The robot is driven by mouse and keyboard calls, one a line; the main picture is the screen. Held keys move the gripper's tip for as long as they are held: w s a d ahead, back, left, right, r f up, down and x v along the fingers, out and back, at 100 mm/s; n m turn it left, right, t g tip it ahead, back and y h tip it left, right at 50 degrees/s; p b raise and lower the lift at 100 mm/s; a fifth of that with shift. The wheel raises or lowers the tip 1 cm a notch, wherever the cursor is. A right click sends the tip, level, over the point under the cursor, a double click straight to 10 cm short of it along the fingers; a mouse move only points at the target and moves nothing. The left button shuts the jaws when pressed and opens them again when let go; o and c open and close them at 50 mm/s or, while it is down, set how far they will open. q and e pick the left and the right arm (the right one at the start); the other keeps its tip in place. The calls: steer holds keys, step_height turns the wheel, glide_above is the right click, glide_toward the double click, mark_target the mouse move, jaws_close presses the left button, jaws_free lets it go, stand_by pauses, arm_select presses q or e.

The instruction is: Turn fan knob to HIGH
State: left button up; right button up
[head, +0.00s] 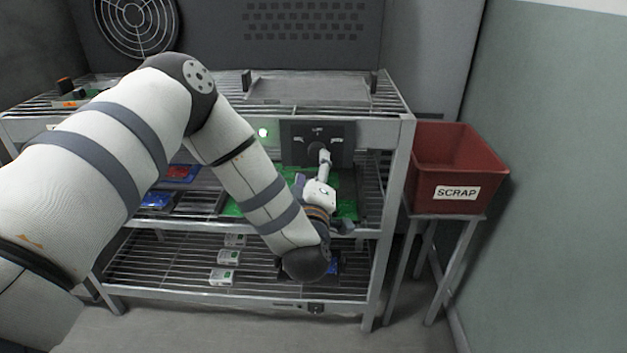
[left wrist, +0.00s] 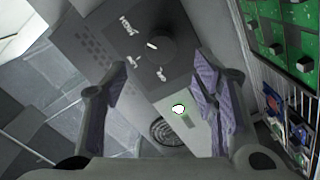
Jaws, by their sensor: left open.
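The fan knob (left wrist: 155,42) is a dark round knob with a short white mark, on a dark grey panel (head: 345,135) at the top of the rack. My left gripper (head: 325,157) reaches up in front of the panel and partly hides the knob in the head view. In the left wrist view, my left gripper's two purple-grey padded fingers (left wrist: 156,66) are spread apart. The knob lies ahead, beyond the fingertips, with nothing between the fingers. My right gripper is not in view.
A lit green-white lamp (head: 263,132) sits left of the panel and also shows in the left wrist view (left wrist: 179,110). Green boards (head: 347,207) lie on the shelf below the panel. A red SCRAP bin (head: 458,155) stands on a stand at right. A round fan grille (head: 137,22) is at back left.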

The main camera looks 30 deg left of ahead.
arm_select(q)
steer(key=v, duration=0.5)
steer(key=shift+s+d, duration=0.15)
steer(key=shift+s, duration=0.05)
